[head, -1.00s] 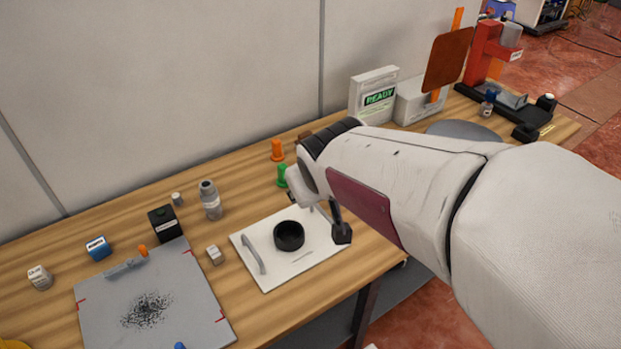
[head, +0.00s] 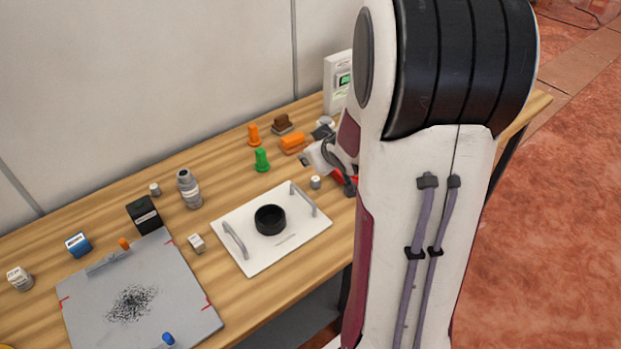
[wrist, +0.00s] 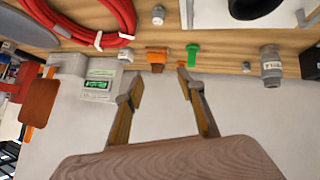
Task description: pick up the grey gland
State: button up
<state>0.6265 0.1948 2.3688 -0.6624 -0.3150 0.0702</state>
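Two small grey-white cylinders could be the grey gland; I cannot tell which. One cylinder (head: 315,182) stands right of the white tray (head: 262,262), close to my gripper; a similar cylinder shows at the top of the wrist view (wrist: 158,15). The other small cylinder (head: 155,189) stands at the back left, near the grey bottle (head: 190,190). My gripper (wrist: 160,76) is open, with nothing between its fingers in the wrist view. In the head view it is partly hidden by my arm, above the table's right part.
A green peg (head: 262,160), orange peg (head: 254,135) and orange block (head: 293,143) stand behind the tray. A black ring (head: 270,219) sits on the tray. A red coil (wrist: 95,38) lies near my gripper. The grey mat (head: 185,290) is at left.

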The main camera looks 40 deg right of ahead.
jog(key=t+y, duration=0.1)
send_over(318, 181)
jog(key=s+a, duration=0.1)
jog(key=s, duration=0.3)
notch_tip(318, 181, down, 6)
jog(key=shift+t+y, duration=0.6)
jog(key=shift+y, duration=0.3)
jog(key=f, duration=0.3)
jog(key=d+f, duration=0.1)
jog(key=f, duration=0.1)
jog(key=shift+s+f, duration=0.3)
jog(key=shift+s, duration=0.1)
jog(key=shift+s+f+t+y, duration=0.4)
jog(key=shift+s+f, duration=0.05)
jog(key=shift+f, duration=0.4)
jog(key=shift+w+f, duration=0.1)
jog(key=shift+x, duration=1.2)
jog(key=shift+x, duration=2.6)
